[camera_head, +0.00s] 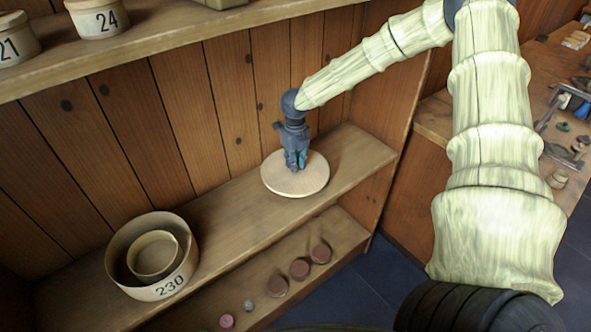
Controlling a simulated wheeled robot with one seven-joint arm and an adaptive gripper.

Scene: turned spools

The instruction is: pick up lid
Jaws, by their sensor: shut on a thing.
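The lid (283,184) is a flat, round, pale wooden disc on the middle shelf, right of centre. My gripper (295,167) points down over the middle of the lid and is shut on it. The fingers hide the part they grip. I cannot tell whether the lid rests on the shelf or is slightly raised. A round wooden box marked 230 (171,285) stands open at the left of the same shelf, with a smaller round box (153,254) inside it.
The shelf (226,224) between box and lid is clear. A plank back wall (150,110) stands close behind. An upper shelf (140,41) holds boxes marked 21 (15,45) and 24 (98,25). A cluttered bench (545,100) is at right.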

